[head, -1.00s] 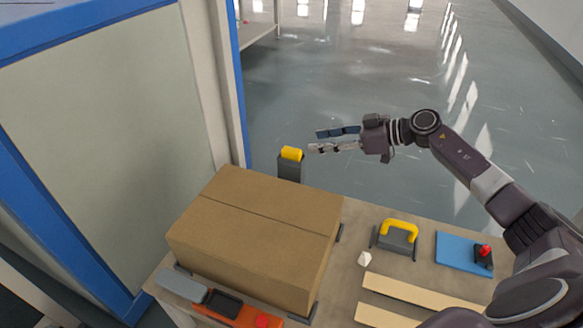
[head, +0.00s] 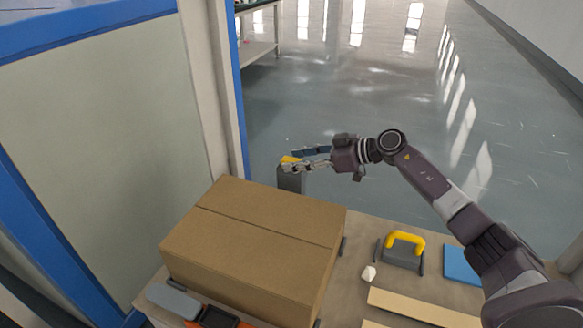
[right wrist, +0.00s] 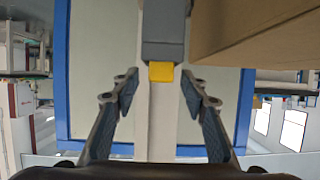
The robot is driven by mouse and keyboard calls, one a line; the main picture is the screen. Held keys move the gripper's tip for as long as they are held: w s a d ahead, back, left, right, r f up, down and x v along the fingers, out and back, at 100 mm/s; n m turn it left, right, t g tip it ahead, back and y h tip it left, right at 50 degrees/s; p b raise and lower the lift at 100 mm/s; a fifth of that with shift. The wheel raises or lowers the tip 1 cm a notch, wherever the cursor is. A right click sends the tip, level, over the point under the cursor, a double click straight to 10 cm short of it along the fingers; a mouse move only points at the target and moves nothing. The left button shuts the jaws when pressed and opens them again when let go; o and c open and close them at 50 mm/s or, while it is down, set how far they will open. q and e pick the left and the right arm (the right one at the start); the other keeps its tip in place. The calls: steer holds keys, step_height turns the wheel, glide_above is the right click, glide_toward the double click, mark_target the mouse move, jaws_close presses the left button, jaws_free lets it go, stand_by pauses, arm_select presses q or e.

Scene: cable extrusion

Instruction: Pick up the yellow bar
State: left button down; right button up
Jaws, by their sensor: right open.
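The yellow bar (head: 288,160) sits on top of a grey post (head: 291,181) behind the cardboard box, and my right gripper partly hides it in the head view. In the right wrist view the yellow bar (right wrist: 161,71) shows at the end of the grey post (right wrist: 164,30). My right gripper (head: 300,160) reaches in from the right at the bar's height. In the right wrist view its fingers (right wrist: 162,84) are open, one on each side of the bar's line, with gaps on both sides. My left gripper is not in view.
A large cardboard box (head: 255,235) stands on the table (head: 350,262) close to the post. A yellow-handled grey block (head: 403,250), a white piece (head: 368,273), a blue plate (head: 462,265) and pale strips (head: 420,306) lie to the right. A blue-framed panel (head: 90,140) stands left.

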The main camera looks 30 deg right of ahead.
steer(key=shift+w+a, duration=0.1)
steer(key=shift+c, duration=0.7)
jaws_close()
steer(key=shift+r, duration=0.1)
